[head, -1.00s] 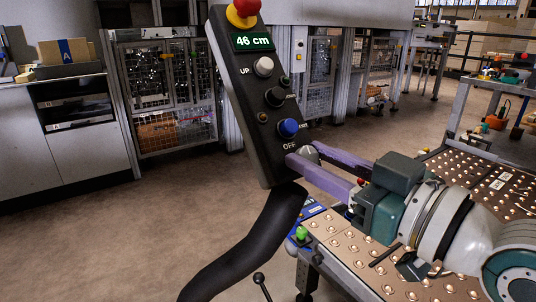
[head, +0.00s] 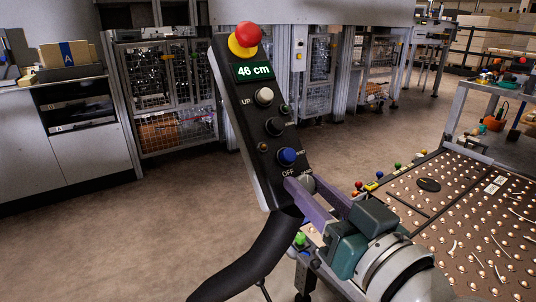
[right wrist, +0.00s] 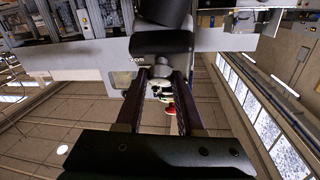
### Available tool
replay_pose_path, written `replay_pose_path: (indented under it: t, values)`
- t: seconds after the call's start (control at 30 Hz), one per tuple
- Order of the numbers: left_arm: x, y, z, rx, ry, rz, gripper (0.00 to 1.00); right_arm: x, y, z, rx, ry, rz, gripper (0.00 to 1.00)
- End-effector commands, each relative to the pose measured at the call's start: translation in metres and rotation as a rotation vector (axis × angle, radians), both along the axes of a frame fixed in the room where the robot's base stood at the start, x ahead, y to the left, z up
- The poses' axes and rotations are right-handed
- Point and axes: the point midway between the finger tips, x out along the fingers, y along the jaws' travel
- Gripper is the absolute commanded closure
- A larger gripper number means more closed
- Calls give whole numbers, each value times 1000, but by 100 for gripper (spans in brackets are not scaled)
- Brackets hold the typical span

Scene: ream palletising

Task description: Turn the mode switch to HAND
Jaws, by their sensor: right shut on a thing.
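The black control pendant (head: 262,115) stands tilted in the middle of the head view, on a thick black arm (head: 262,258). It has a red mushroom button, a green "46 cm" display, and white, black and blue buttons. The grey mode switch (head: 308,183) sits at its lower end beside the printed word OFF. My right gripper (head: 301,188) has its purple fingers shut on the switch, which they partly cover; I cannot read its setting. In the right wrist view the two dark fingers (right wrist: 158,75) reach up to the pendant's end. My left gripper is not in view.
A ball-transfer table (head: 470,215) with small coloured knobs along its edge lies to the right, close to my right arm. Wire-mesh machine guards (head: 165,85) and a grey cabinet (head: 85,160) with a cardboard box (head: 65,53) stand behind. The floor at left is clear.

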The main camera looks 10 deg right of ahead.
Motion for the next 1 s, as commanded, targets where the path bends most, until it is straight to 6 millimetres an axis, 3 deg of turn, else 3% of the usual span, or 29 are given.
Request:
replay_pose_path:
  t: [0.1,0.4,1.0]
  values:
    - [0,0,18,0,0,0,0,0,2,5,77,28,-64,100]
    - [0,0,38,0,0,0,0,0,4,3,220,80,-193,100]
    - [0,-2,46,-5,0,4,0,0,3,1,299,106,-265,100]
